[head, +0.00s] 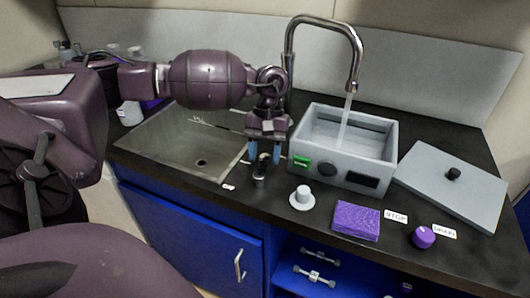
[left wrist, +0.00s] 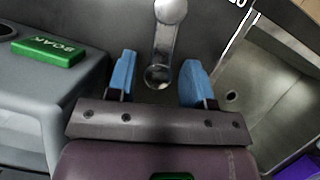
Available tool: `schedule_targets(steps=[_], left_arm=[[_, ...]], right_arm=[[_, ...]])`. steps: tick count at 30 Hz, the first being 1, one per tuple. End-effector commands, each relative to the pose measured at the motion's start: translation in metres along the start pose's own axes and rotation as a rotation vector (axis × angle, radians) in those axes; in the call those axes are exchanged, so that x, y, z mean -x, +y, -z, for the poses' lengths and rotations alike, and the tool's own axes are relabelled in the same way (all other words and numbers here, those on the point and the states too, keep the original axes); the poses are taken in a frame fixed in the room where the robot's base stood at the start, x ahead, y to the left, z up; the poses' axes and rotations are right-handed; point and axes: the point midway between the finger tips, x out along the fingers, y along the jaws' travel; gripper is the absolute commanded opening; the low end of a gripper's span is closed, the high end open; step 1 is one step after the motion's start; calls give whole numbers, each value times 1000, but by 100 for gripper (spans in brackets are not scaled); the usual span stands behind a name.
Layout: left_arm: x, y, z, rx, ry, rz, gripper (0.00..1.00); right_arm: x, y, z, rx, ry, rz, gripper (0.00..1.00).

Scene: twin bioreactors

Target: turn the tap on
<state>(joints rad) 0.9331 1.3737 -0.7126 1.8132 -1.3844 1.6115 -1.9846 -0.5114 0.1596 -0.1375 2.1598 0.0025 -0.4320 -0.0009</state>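The chrome tap (head: 322,24) arches over a grey open box, and a pale stream of water (head: 346,118) falls from its spout into the box. A small chrome lever (head: 260,171) stands on the counter between the sink and the box. My left gripper (head: 265,153) points down just above and behind the lever. In the left wrist view, the lever (left wrist: 163,45) shows between the two blue fingertips (left wrist: 158,78), with gaps on both sides. The left gripper is open and holds nothing. My right gripper is in neither view.
The steel sink (head: 150,147) lies left of the lever. The grey box (head: 375,145) has a green SOAK button (head: 301,163). A grey lid (head: 462,192), purple sponge (head: 356,220), white knob (head: 302,196) and purple knob (head: 423,237) sit on the black counter.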

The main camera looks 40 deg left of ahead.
Motion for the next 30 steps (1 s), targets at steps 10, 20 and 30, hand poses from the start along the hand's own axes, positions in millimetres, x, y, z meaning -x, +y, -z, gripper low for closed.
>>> schedule_targets(steps=[10, 20, 30], left_arm=[[4, 0, 0, 1, 0, 0, 47], [57, 0, 0, 2, 3, -2, 47], [102, 0, 0, 1, 0, 0, 47]], right_arm=[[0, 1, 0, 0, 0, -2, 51], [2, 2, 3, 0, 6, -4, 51], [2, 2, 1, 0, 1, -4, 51]])
